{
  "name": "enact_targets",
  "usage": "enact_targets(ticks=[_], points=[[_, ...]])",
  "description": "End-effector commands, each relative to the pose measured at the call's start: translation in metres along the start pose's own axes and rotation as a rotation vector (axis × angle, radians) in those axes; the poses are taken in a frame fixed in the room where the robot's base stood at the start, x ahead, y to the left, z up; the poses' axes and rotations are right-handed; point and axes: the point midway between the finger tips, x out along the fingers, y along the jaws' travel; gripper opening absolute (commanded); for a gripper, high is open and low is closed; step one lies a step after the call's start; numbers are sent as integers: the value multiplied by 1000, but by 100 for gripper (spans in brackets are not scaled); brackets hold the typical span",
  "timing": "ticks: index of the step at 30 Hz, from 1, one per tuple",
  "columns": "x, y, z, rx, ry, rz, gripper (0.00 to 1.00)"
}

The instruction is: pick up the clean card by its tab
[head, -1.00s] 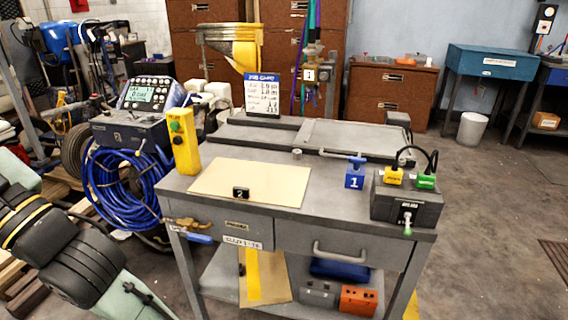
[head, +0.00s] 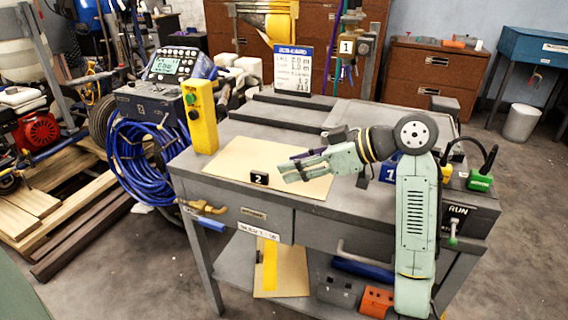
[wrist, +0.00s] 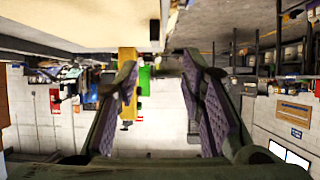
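The plain beige card (head: 235,160) lies flat on the grey bench top, at its front left. A small black tab marked 2 (head: 259,178) stands at the card's front edge. My gripper (head: 288,168) points left and shows over the card's right part, just right of the tab; its height above the card is hard to tell. The gripper is open and empty: in the wrist view its two purple-padded fingers (wrist: 160,88) stand apart. A pale flat surface (wrist: 70,22), apparently the card, fills the upper left there. My forearm hides part of the bench's right side.
A yellow button box (head: 201,115) stands left of the card. A sign (head: 293,70) stands behind it. A blue block marked 1 and a dark box with a green plug (head: 480,180) are at right. A yellow-striped card (head: 270,268) leans below the bench top.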

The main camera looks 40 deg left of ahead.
Motion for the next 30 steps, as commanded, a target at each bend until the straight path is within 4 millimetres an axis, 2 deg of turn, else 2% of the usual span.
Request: enact_targets(ticks=[6, 14, 21, 28, 30], points=[[36, 0, -1, 0, 0, -2, 36], [57, 3, -1, 2, 0, -1, 36], [92, 7, 0, 1, 1, 0, 36], [96, 7, 0, 0, 1, 2, 36], [96, 7, 0, 0, 1, 2, 33]])
